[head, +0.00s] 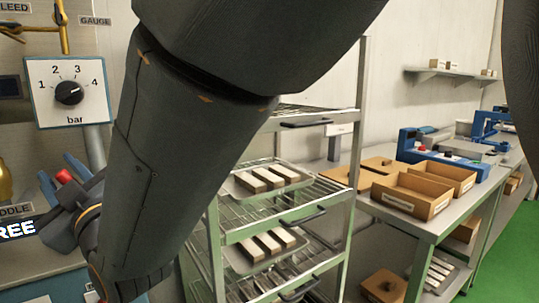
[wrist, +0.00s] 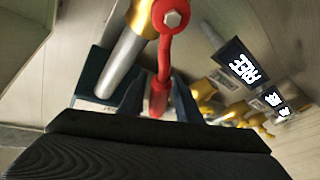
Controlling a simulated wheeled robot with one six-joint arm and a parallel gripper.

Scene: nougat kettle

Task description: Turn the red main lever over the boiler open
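The red lever (wrist: 163,60) is in the wrist view, with a hex bolt at its top end and a thicker red grip pointing down toward my gripper. My gripper (wrist: 150,92) has its dark blue fingers apart, one on each side of the grip. In the head view my gripper (head: 62,180) is at the lower left, partly behind my arm. A red end of the lever (head: 64,176) shows between its fingers. The rest of the lever is hidden there.
A silver pipe (wrist: 122,66) with a brass fitting runs close left of the lever. Smaller brass valves (wrist: 235,112) and black label plates (wrist: 243,63) are on the right. A bar dial (head: 68,93) is above my gripper. A tray rack (head: 285,215) stands right of my arm.

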